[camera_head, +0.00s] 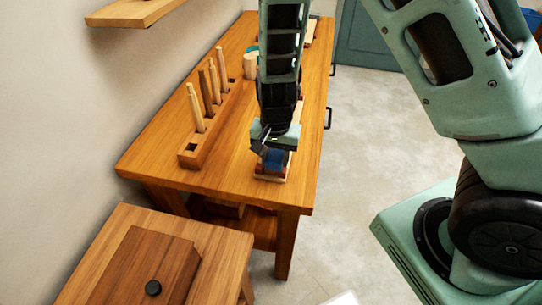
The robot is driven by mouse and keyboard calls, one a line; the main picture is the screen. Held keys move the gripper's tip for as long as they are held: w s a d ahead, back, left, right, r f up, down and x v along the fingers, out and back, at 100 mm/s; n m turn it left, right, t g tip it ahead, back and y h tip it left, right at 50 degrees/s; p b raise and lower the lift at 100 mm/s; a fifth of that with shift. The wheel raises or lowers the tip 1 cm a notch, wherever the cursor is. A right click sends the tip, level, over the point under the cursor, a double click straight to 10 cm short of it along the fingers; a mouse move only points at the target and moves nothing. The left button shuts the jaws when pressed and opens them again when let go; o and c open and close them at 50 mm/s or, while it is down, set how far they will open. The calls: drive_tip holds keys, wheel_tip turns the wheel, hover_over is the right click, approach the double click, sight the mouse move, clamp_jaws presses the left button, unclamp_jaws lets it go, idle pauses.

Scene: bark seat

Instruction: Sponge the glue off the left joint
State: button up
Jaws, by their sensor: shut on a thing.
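My gripper (266,148) points down over the near right part of the wooden workbench (228,178). It is shut on a small blue block (275,159), which looks like the sponge. I cannot tell whether the blue block touches this piece. The left joint and any glue on it cannot be made out, as my gripper and arm cover much of this spot.
A wooden rack (191,154) with several upright handled tools stands left of my gripper. A pale cylinder (250,66) stands farther back, beside my arm. A side table (213,246) with a brown box (140,266) is nearer. A wall shelf (130,12) is at top left. The bench's front corner is clear.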

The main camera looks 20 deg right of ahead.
drive_tip(key=shift+w+a+r+p, duration=0.1)
drive_tip(key=shift+w+a+p, duration=0.55)
drive_tip(key=shift+a+p, duration=0.25)
drive_tip(key=shift+s+d+f+b, duration=0.2)
drive_tip(key=shift+s+d+b, duration=0.5)
drive_tip(key=shift+d, duration=0.2)
drive_tip(key=shift+r, duration=0.1)
wheel_tip(320, 180, up, 6)
drive_tip(key=p, duration=0.6)
